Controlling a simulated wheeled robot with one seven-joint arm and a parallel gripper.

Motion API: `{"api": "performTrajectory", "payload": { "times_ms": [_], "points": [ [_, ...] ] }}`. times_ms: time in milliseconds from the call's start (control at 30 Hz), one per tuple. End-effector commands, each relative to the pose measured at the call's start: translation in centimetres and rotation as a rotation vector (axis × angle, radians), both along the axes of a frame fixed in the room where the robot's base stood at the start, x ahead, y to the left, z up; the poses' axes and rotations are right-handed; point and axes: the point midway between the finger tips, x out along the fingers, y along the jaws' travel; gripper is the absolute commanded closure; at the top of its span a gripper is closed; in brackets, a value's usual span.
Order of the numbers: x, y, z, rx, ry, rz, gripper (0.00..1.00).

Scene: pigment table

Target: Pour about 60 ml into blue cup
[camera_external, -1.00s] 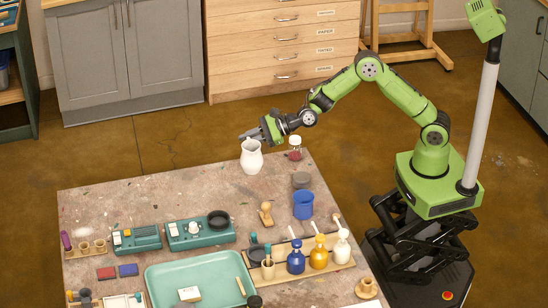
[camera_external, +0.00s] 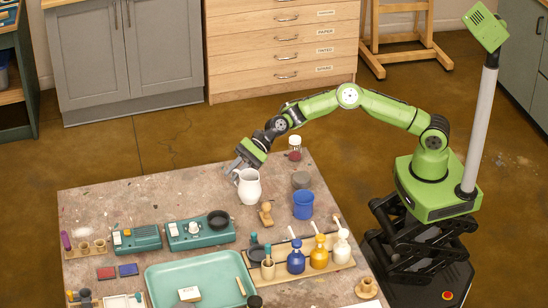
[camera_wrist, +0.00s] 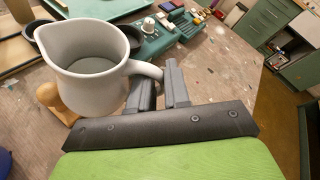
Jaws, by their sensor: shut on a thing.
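A white pitcher (camera_external: 248,187) is upright near the back of the table; I cannot tell whether its base touches the table. In the wrist view the pitcher (camera_wrist: 88,75) shows its open mouth, with a grey surface inside that may be liquid or the bottom. My gripper (camera_external: 240,168) is shut on the pitcher's handle, at its left; the fingers also show in the wrist view (camera_wrist: 160,88). The blue cup (camera_external: 303,205) stands upright on the table, to the right of the pitcher and nearer the front. Its inside is mostly hidden.
A wooden stamp (camera_external: 266,214) stands between pitcher and cup. A grey lidded jar (camera_external: 300,180) is behind the cup, and a white-capped jar (camera_external: 295,150) is farther back. Pump bottles (camera_external: 296,258) stand in front. Two teal devices (camera_external: 200,232) are at left.

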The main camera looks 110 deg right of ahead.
Motion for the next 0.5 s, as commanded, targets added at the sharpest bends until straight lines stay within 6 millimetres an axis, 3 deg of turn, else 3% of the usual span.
{"api": "performTrajectory", "payload": {
  "times_ms": [167,500],
  "points": [
    [-0.2,-0.1,-0.7,0.005,-0.002,0.132,1.0],
    [-2.7,-1.1,-4.1,0.005,-0.001,0.359,1.0]
  ]
}}
